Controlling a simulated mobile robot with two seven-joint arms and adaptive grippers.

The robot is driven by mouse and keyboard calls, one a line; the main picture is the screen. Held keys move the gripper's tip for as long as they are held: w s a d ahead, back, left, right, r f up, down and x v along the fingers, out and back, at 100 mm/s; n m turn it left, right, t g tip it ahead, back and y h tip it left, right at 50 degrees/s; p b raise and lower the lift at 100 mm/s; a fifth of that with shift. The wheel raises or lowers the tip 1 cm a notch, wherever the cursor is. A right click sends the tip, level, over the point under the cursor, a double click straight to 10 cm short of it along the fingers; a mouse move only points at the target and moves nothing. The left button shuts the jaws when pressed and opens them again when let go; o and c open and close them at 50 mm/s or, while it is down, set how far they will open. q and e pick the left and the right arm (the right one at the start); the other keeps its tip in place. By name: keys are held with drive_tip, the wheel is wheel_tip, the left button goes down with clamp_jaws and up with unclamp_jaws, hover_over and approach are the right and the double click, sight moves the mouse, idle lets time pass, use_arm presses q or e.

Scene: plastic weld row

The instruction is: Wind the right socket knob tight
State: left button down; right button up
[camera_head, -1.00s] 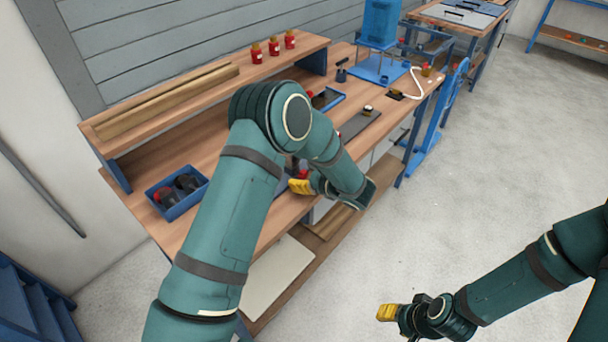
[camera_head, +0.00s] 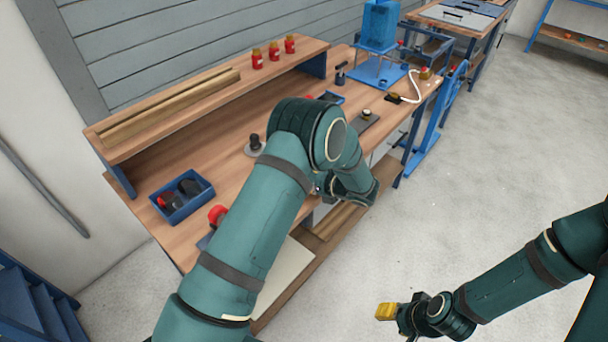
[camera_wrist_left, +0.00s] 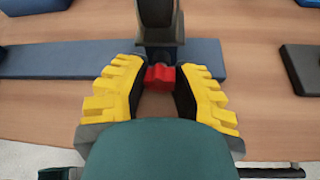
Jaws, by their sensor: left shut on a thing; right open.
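In the left wrist view the yellow-padded fingers of my left gripper (camera_wrist_left: 160,98) are closed around a red knob (camera_wrist_left: 159,76). A dark upright part (camera_wrist_left: 158,22) stands just beyond the knob, over a long blue base (camera_wrist_left: 70,60). My left arm hides this gripper and the held knob in the head view. Another red knob (camera_head: 217,214) shows at the bench's front, left of my left arm. My right gripper (camera_head: 387,312) is open and empty, low over the floor, away from the bench.
A blue tray (camera_head: 208,194) with dark round parts sits at the bench's left. A black-handled piece on a pale disc (camera_head: 255,150) stands behind my left arm. Red jars (camera_head: 273,54) stand on the shelf. A blue press (camera_head: 378,72) is at the far end.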

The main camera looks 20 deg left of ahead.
use_arm(q)
drive_tip(key=shift+r+m, duration=0.1)
drive_tip(key=shift+m, duration=0.2)
drive_tip(key=c, duration=0.7)
unclamp_jaws()
drive_tip(key=shift+g, duration=0.3)
drive_tip(key=v, duration=1.2)
